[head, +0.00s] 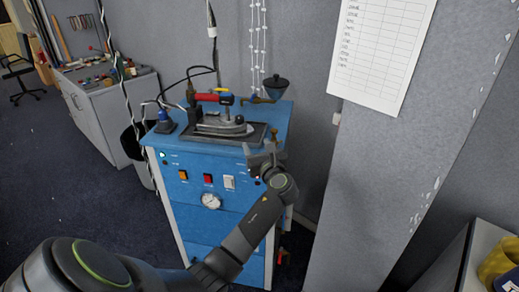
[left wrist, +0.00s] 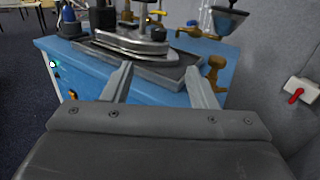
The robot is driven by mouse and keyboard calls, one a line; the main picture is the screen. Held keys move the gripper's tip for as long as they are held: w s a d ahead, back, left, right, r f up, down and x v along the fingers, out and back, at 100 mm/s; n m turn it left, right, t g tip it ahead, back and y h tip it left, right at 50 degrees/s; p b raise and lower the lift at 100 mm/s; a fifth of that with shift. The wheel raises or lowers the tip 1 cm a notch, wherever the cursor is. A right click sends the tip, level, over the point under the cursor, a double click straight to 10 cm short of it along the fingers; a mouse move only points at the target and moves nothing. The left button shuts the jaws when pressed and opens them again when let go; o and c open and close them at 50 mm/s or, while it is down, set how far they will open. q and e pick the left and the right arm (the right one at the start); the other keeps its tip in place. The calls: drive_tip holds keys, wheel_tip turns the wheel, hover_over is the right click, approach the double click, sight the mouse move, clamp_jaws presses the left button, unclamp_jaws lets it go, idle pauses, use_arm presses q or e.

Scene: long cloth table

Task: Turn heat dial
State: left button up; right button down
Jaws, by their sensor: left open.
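The blue steam station (head: 230,225) stands against the wall, with buttons, a white switch (head: 229,182) and a round white gauge (head: 211,201) on its front. I cannot pick out the heat dial for certain; my left gripper and wrist cover the upper right of the front panel. My left gripper (head: 264,152) is open and empty at the station's upper front right edge. In the left wrist view its two fingers (left wrist: 158,88) are spread apart, pointing at the station's top, with nothing between them. My right gripper is in neither view.
An iron (head: 222,125) rests on a dark tray on the station's top. A brass valve (left wrist: 214,72) and a dark funnel (head: 276,86) are at its right. A grey pillar with a paper sheet (head: 380,50) stands close on the right. Open floor (head: 60,200) lies left.

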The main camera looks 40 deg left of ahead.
sight(238, 120)
use_arm(q)
drive_tip(key=shift+a, duration=0.1)
drive_tip(key=shift+f, duration=0.1)
drive_tip(key=shift+c, duration=0.8)
drive_tip(key=s+a+b, duration=0.1)
drive_tip(key=a, duration=0.1)
drive_tip(key=a+m+t+h+b, duration=0.1)
drive_tip(key=a+b, duration=0.1)
drive_tip(key=s+a+f+t+b, duration=0.1)
drive_tip(key=a, duration=0.2)
drive_tip(key=shift+s+f, duration=0.1)
drive_tip(key=shift+s, duration=0.25)
drive_tip(key=shift+c, duration=0.6)
drive_tip(key=w+a+m+t+h+b, duration=0.1)
drive_tip(key=w+a+h, duration=0.1)
drive_tip(key=w, duration=0.1)
drive_tip(key=w+a+m+t+h, duration=0.1)
drive_tip(key=w+a+m+h, duration=0.1)
drive_tip(key=w+a, duration=0.1)
drive_tip(key=w+a+r+m+t+h+b, duration=0.1)
drive_tip(key=w+a+m+h, duration=0.1)
drive_tip(key=w, duration=0.2)
drive_tip(key=shift+a+r+t+b, duration=0.1)
drive_tip(key=shift+a+t+b, duration=0.05)
drive_tip(key=shift+t+b, duration=0.25)
drive_tip(key=shift+x, duration=1.1)
